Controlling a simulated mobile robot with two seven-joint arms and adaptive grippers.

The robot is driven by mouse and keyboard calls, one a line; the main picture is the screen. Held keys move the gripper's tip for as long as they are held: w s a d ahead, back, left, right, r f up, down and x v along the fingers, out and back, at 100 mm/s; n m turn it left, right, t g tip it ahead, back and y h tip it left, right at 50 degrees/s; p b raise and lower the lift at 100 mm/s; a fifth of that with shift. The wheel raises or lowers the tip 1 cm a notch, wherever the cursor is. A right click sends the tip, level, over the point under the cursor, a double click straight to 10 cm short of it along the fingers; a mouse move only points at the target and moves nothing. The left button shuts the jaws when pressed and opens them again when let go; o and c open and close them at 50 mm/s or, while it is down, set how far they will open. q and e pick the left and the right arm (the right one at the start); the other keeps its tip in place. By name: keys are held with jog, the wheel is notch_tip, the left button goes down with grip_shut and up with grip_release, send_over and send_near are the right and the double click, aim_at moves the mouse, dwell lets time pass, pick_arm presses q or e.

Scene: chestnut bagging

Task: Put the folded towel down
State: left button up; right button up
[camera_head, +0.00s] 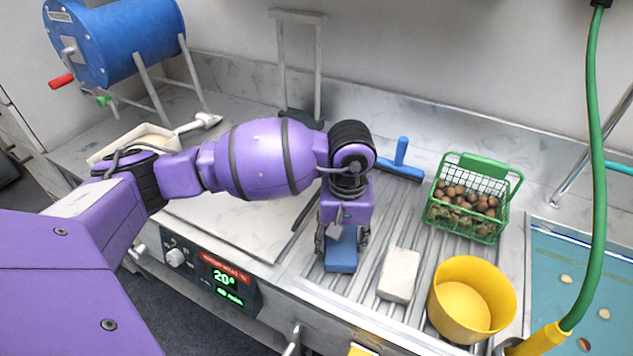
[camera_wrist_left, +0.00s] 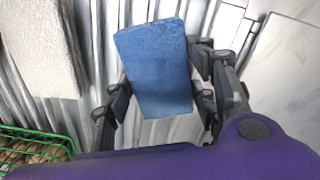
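The blue folded towel (camera_head: 341,255) is a small thick block under my left gripper (camera_head: 342,240), over the ribbed metal drainboard. In the left wrist view the towel (camera_wrist_left: 157,68) sits between the two fingers of the left gripper (camera_wrist_left: 160,100), close against both. The gripper points down and looks shut on it. I cannot tell whether the towel's underside touches the ribs. A white folded cloth-like block (camera_head: 399,275) lies on the ribs to the right, and it also shows in the left wrist view (camera_wrist_left: 42,45). My right gripper is not in view.
A yellow bowl (camera_head: 495,283) and a green basket of chestnuts (camera_head: 445,222) stand on the right. A blue-handled tool (camera_head: 401,160) lies behind. A control panel (camera_head: 222,278) is at the front left. A green hose (camera_head: 592,120) hangs at the right. Bare ribs lie around the towel.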

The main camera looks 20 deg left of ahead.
aim_at(342, 241)
pick_arm(q)
jog(key=o, duration=0.4)
jog(key=shift+r, duration=0.1)
jog(key=shift+c, duration=0.2)
jog(key=shift+w, duration=0.1)
notch_tip(342, 241, up, 12)
jog(key=shift+r, duration=0.2)
jog(key=shift+f, duration=0.1)
